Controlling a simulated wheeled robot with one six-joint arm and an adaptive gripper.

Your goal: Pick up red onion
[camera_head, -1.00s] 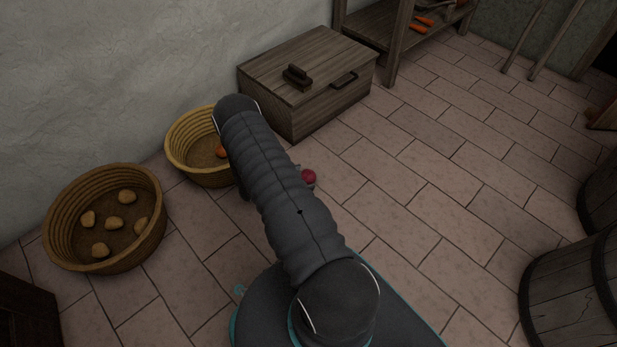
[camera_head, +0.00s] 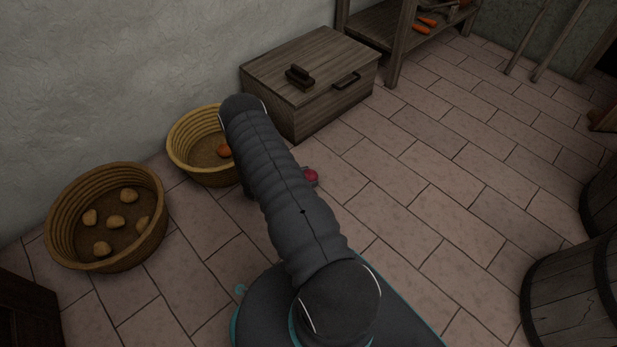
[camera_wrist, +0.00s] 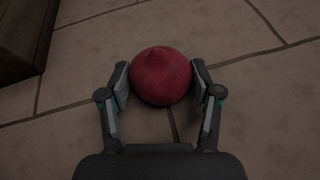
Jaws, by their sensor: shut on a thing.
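The red onion (camera_wrist: 160,75) is round and dark red and sits between the two fingers of my gripper (camera_wrist: 161,86) in the wrist view. The finger pads press on its left and right sides, so my gripper is shut on it. Tiled floor shows behind the onion; I cannot tell whether it touches the floor. In the head view the onion (camera_head: 311,176) shows just right of my arm, which hides most of the gripper.
A wooden chest (camera_head: 312,78) stands behind. A basket (camera_head: 181,168) with an orange vegetable and a larger basket (camera_head: 59,246) with several potatoes stand at left. A barrel (camera_head: 575,296) stands at right. Open tiled floor lies between.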

